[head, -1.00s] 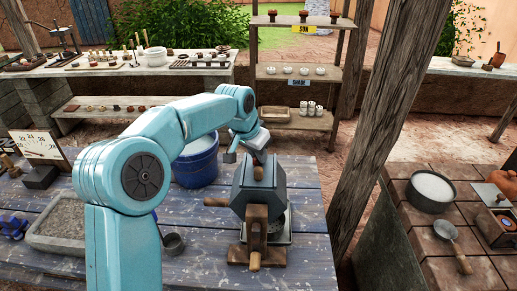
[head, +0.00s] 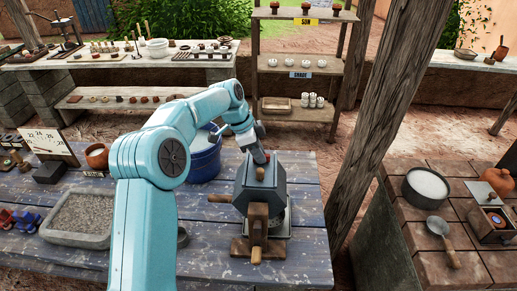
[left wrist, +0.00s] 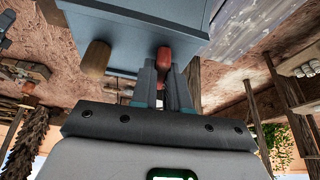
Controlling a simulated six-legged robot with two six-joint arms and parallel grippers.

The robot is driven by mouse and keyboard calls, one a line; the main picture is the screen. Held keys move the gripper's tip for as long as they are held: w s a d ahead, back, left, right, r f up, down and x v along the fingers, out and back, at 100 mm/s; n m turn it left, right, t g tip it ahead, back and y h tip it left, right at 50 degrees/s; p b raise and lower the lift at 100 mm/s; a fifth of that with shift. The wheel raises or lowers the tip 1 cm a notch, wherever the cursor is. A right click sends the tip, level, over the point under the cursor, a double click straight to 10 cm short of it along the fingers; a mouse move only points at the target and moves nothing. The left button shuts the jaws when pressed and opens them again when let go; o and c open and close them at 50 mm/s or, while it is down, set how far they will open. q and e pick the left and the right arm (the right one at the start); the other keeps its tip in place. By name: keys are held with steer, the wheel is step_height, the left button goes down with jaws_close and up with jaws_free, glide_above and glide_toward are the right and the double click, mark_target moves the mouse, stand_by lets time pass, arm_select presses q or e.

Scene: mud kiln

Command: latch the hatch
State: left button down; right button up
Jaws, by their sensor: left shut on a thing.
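A dark blue-grey metal box (head: 272,182) with wooden parts stands on the blue plank table (head: 306,230). In the left wrist view the box (left wrist: 130,35) fills the top, with a red handle (left wrist: 164,57) and a wooden peg (left wrist: 95,58) at its near edge. My left gripper (head: 264,157) comes down on the top of the box. In the left wrist view its fingers (left wrist: 166,75) are closed around the red handle. Which face is the hatch, and whether it lies fully shut, I cannot tell. My right gripper is not in view.
A blue bucket (head: 205,165) stands behind my left arm. A stone tray (head: 78,218) lies at left. A wooden post (head: 385,100) rises right of the table. A brick counter (head: 425,268) holds a pot (head: 410,190) and a ladle (head: 437,226). The table's front right is clear.

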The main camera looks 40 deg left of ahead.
arm_select(q)
steer(key=shift+d+m, duration=0.1)
steer(key=shift+m, duration=0.4)
steer(key=shift+f+p, duration=0.1)
steer(key=shift+p, duration=0.2)
steer(key=c, duration=1.1)
jaws_free()
steer(key=shift+w+g, duration=0.15)
steer(key=shift+g, duration=0.15)
